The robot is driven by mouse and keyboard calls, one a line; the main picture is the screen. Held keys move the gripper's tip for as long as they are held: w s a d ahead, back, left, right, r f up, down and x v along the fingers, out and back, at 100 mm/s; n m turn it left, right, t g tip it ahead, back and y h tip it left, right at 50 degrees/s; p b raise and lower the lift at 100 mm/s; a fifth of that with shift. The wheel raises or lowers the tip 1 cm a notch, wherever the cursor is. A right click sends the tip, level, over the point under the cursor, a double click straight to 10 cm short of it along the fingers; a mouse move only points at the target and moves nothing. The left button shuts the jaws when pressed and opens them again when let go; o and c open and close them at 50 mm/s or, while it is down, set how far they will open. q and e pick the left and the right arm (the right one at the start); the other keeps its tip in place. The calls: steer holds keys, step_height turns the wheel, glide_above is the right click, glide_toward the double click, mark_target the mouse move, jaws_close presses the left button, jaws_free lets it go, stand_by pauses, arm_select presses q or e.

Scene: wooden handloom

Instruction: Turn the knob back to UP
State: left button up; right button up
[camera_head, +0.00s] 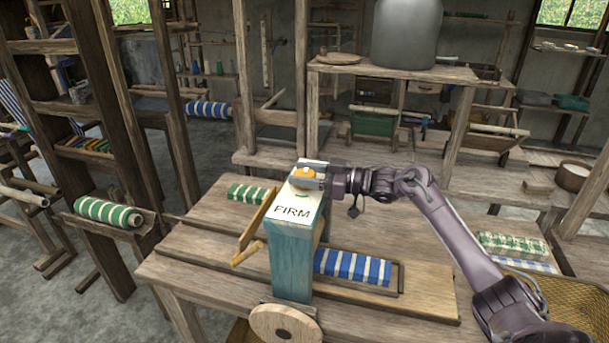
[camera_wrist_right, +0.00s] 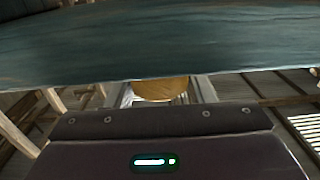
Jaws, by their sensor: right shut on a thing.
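The knob (camera_head: 305,173) is a small orange-yellow piece on top of a teal post (camera_head: 290,262). A white plate (camera_head: 298,211) on the post reads "FIRM", with a small green mark above the word. My right gripper (camera_head: 308,174) comes in from the right and is shut on the knob. In the right wrist view the knob (camera_wrist_right: 160,90) shows between the fingers, partly hidden by the teal post's edge (camera_wrist_right: 160,45) and the gripper body. The way the knob points is hard to tell. My left gripper is not in view.
The post stands at the front of a wooden table (camera_head: 200,262). A wooden wheel (camera_head: 284,324) is at its foot, and a slanted wooden lever (camera_head: 254,228) is on its left. A green-and-white roll (camera_head: 250,193) lies behind.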

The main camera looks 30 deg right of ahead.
steer(key=o, duration=1)
steer(key=shift+c, duration=0.2)
steer(key=shift+d, duration=0.1)
steer(key=shift+s+d+f, duration=0.15)
steer(key=shift+s+d, duration=0.1)
steer(key=shift+s, duration=0.05)
steer(key=b+v, duration=0.2)
steer(key=v, duration=0.5)
